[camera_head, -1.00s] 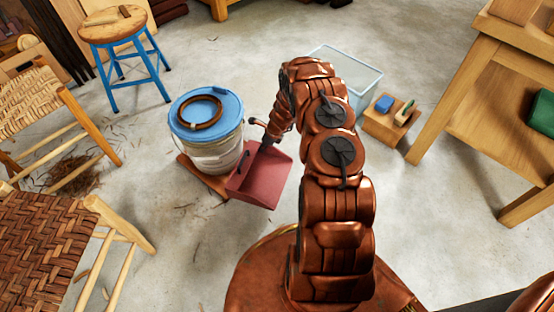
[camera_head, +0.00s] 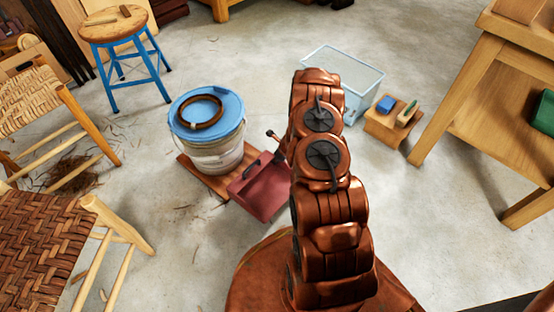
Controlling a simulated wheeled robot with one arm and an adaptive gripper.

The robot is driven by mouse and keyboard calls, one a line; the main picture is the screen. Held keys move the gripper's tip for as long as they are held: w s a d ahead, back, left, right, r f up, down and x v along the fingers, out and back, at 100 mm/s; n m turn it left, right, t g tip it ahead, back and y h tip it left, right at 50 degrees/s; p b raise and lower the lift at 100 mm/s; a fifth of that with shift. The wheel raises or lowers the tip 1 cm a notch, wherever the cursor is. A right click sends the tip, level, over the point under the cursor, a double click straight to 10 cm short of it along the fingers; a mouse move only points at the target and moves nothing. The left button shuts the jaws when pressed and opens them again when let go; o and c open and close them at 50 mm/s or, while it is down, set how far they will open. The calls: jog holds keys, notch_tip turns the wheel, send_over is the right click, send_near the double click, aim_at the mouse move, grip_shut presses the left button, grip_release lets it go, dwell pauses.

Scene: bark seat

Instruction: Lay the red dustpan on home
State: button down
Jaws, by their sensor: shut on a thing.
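The red dustpan (camera_head: 262,188) is just left of my arm, beside the bucket and partly over the near right corner of the brown board. It looks tilted, and its handle end sticks up toward my arm. My gripper (camera_head: 281,151) is mostly hidden behind my arm; only a dark bit shows at the handle side, where it is shut on the dustpan. I cannot tell whether the pan touches the board or floor. No place marked as home can be made out.
A white bucket (camera_head: 217,157) with a blue lid stands on the brown board (camera_head: 190,168). A clear bin (camera_head: 352,90) and a small wooden box (camera_head: 385,126) are behind my arm. A workbench (camera_head: 455,100) is right, woven chairs (camera_head: 45,235) left, a blue stool (camera_head: 120,30) far left.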

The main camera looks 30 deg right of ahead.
aim_at(278, 166)
jog(key=shift+f+b, duration=1.05)
jog(key=shift+f, duration=2.05)
jog(key=c, duration=0.9)
grip_release()
jog(key=shift+r+p, duration=1.55)
jog(key=shift+r, duration=1.95)
jog(key=shift+a, duration=0.1)
